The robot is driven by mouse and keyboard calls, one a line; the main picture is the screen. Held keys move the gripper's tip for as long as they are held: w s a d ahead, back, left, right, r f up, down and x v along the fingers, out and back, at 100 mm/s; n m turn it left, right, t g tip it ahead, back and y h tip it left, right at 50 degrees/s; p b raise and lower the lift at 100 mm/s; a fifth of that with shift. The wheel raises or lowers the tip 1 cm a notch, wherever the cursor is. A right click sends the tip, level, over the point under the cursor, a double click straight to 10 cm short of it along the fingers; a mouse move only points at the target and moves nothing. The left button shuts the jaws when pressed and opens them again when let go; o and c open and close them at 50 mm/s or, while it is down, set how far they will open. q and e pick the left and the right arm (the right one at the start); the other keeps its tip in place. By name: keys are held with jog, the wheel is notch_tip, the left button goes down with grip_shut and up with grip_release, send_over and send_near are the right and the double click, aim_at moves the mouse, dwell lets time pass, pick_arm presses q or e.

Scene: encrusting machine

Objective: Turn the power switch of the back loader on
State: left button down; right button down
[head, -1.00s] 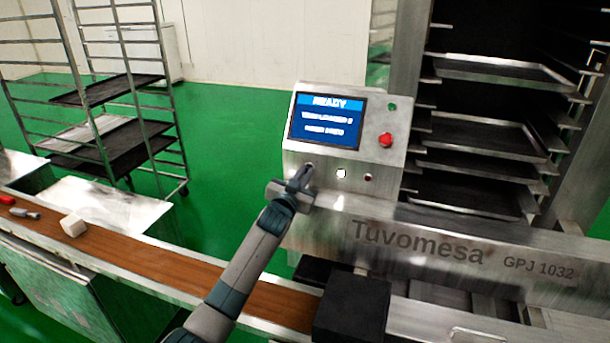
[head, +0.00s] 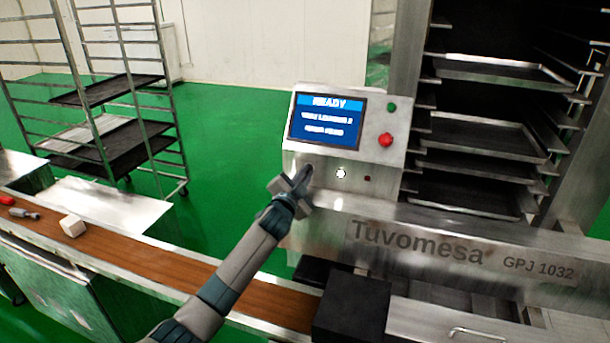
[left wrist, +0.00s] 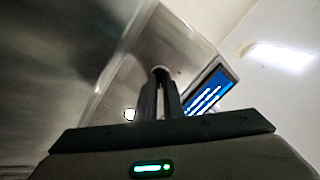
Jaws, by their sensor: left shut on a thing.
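The back loader's control panel (head: 345,135) has a screen (head: 327,120) reading READY on a blue background. The power switch is small and mostly hidden by my left gripper (head: 307,172) at the panel's lower left. In the left wrist view, my two fingers (left wrist: 160,76) are close together on the dark switch knob (left wrist: 160,69) against the panel face. I cannot make out the knob's marking or exact angle. The screen also shows in the left wrist view (left wrist: 210,91). My right gripper is not in view.
A lit white button (head: 341,173) and a small dark red one (head: 367,178) sit right of my fingers. A red knob (head: 385,139) and green button (head: 391,107) are higher. A conveyor (head: 150,256) runs below; a wheeled rack (head: 120,130) stands left.

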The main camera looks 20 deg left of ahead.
pick_arm(q)
jog(key=c, duration=1.9)
grip_release()
jog(key=shift+o, duration=0.2)
jog(key=shift+s, duration=0.15)
jog(key=s+b, duration=0.4)
jog(key=s, duration=1.3)
jog(key=shift+a, duration=0.3)
